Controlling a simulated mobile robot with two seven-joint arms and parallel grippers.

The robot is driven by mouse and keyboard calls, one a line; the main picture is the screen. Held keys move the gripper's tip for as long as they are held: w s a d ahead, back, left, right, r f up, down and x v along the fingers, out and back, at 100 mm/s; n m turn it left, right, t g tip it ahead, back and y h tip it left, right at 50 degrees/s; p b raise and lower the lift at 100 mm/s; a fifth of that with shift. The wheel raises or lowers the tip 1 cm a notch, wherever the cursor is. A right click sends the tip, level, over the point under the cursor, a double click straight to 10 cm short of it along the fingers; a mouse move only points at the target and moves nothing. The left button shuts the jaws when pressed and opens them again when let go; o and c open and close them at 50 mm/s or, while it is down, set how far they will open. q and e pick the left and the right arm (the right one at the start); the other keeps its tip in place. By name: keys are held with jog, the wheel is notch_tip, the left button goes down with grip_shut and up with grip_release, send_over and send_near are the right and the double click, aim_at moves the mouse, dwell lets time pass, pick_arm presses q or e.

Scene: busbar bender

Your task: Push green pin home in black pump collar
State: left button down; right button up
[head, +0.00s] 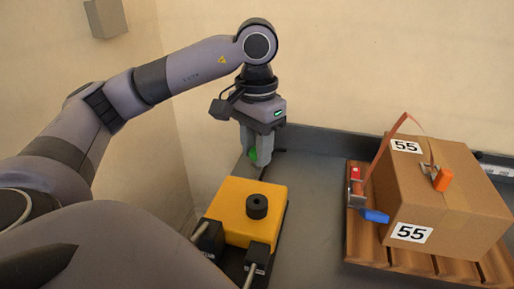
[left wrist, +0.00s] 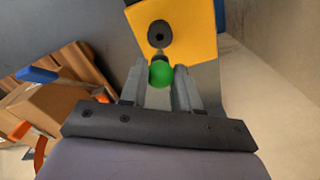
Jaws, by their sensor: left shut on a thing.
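My left gripper (head: 258,160) points down and is shut on the green pin (head: 253,154). Its rounded green head shows between the two grey fingers in the left wrist view (left wrist: 161,74). The black pump collar (head: 257,206) is a short upright cylinder with a hole, on top of the yellow pump block (head: 232,222). The collar also shows in the left wrist view (left wrist: 160,33), beyond the fingertips. In the head view the gripper is above and behind the collar, apart from it. My right gripper is out of view.
A cardboard box (head: 455,215) marked 55 stands on a wooden pallet (head: 362,245) at the right. A strap tool with a blue handle (head: 375,216) hangs by it. Black fittings (head: 258,256) stand before the yellow block. The grey surface between block and pallet is clear.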

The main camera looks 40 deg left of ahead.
aim_at(257, 171)
pick_arm(q)
notch_tip(257, 171, down, 5)
jog(key=b, duration=0.4)
jog(key=shift+r, duration=0.1)
jog(key=shift+f+b, duration=0.3)
jog(key=shift+b, duration=0.2)
jog(key=shift+f, duration=0.25)
jog(key=shift+b, duration=0.45)
dwell(1.0)
jog(key=shift+f+b, duration=1.9)
jog(key=shift+f, duration=0.15)
jog(key=c, duration=0.7)
grip_release()
jog(key=shift+c, duration=0.2)
